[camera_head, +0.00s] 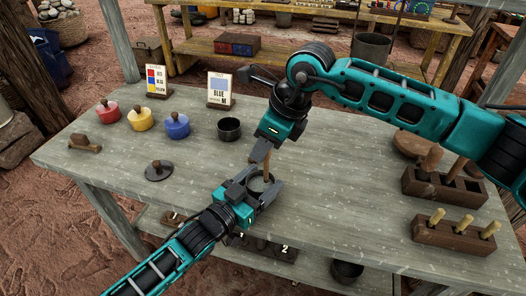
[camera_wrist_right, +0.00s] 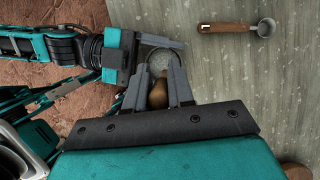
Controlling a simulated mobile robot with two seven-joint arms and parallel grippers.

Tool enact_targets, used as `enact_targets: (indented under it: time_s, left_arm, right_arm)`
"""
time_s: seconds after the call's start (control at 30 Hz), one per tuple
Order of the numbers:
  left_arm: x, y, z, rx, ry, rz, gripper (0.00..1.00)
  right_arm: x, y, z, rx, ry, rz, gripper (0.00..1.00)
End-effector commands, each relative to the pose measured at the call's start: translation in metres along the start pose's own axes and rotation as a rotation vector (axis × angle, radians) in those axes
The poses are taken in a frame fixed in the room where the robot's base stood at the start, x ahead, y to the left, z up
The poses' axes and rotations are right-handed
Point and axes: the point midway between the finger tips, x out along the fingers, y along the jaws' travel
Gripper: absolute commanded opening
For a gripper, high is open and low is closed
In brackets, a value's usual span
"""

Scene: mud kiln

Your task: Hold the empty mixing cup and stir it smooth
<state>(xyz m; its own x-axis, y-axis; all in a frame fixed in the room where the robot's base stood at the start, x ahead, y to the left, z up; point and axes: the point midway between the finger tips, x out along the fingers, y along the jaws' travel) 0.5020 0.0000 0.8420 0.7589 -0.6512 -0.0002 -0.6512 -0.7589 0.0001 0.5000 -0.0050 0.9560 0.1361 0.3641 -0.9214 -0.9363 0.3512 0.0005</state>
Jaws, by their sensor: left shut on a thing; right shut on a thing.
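The mixing cup (camera_head: 259,183), a small dark round cup, is at the front middle of the table. My left gripper (camera_head: 262,189) is shut around it from the front left. Its rim and greyish inside (camera_wrist_right: 161,60) show in the right wrist view; I cannot tell what is in it. My right gripper (camera_head: 264,156) points down above the cup, shut on a wooden stirrer (camera_head: 267,168). The stirrer's rounded brown handle (camera_wrist_right: 157,94) sits between the fingers in the wrist view, over the cup. Its lower end is hidden.
A black cup (camera_head: 229,129) stands behind my grippers. Wooden racks (camera_head: 455,236) stand right. The table between is clear.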

Motion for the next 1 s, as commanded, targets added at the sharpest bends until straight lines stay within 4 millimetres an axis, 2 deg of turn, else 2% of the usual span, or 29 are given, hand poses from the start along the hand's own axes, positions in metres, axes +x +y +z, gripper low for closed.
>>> enact_targets:
  time_s: [0.5,1.0]
  left_arm:
    - [0.000,0.000,-0.001,0.000,0.001,0.000,0.33]
    - [0.000,0.000,-0.001,0.000,0.001,0.000,0.33]
  right_arm:
    - [-0.037,0.000,0.016,-0.001,0.000,0.000,0.01]
    - [-0.041,0.000,0.017,-0.001,0.001,0.000,0.01]
